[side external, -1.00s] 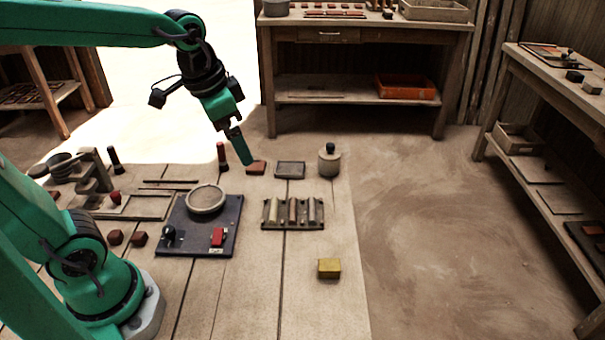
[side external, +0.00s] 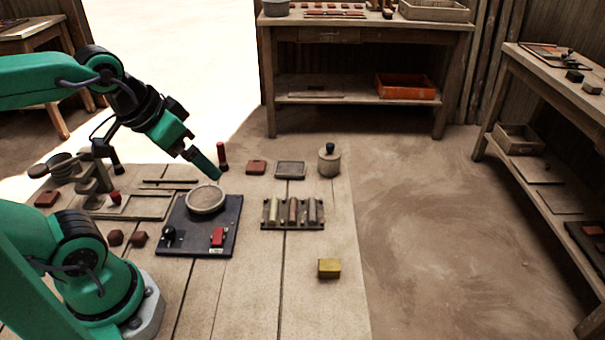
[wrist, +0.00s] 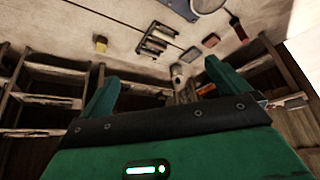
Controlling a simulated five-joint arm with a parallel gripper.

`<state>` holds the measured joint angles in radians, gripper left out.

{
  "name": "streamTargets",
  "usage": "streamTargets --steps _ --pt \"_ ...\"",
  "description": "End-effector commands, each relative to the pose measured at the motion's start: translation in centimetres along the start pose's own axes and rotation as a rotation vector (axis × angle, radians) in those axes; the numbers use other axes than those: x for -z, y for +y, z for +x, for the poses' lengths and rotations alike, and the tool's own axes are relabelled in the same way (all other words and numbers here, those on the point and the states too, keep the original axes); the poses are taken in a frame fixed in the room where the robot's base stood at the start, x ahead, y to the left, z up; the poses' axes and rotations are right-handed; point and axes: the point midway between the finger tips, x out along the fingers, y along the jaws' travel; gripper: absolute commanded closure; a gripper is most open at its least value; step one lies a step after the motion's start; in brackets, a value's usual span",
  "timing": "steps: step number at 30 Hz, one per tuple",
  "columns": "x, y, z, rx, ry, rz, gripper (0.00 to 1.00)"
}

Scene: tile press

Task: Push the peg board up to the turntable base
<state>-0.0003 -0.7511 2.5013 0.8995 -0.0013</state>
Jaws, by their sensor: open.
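A narrow strip of bare table separates the two. My gripper (side external: 211,168) is in the air behind the turntable in the side view, empty. In the wrist view its open fingers (wrist: 162,82) spread apart, with the peg board (wrist: 155,41) beyond them and part of the base (wrist: 178,8) at the top edge.
A yellow block (side external: 329,268) lies in front of the peg board. Behind it are a reddish block (side external: 256,167), a grey tray (side external: 290,170) and a lidded jar (side external: 330,160). A dark red bottle (side external: 222,157) stands behind the turntable. Table right of the peg board is clear.

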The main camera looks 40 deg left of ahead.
Motion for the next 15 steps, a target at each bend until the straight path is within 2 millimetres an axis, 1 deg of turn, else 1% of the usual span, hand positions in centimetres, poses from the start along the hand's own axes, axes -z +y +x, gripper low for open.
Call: streamTargets --steps 8,15 --pt "0.4 0.0 0.2 0.0 -0.011 0.016 0.0" --pt "1.6 0.1 1.2 -0.003 -0.051 0.077 0.0"
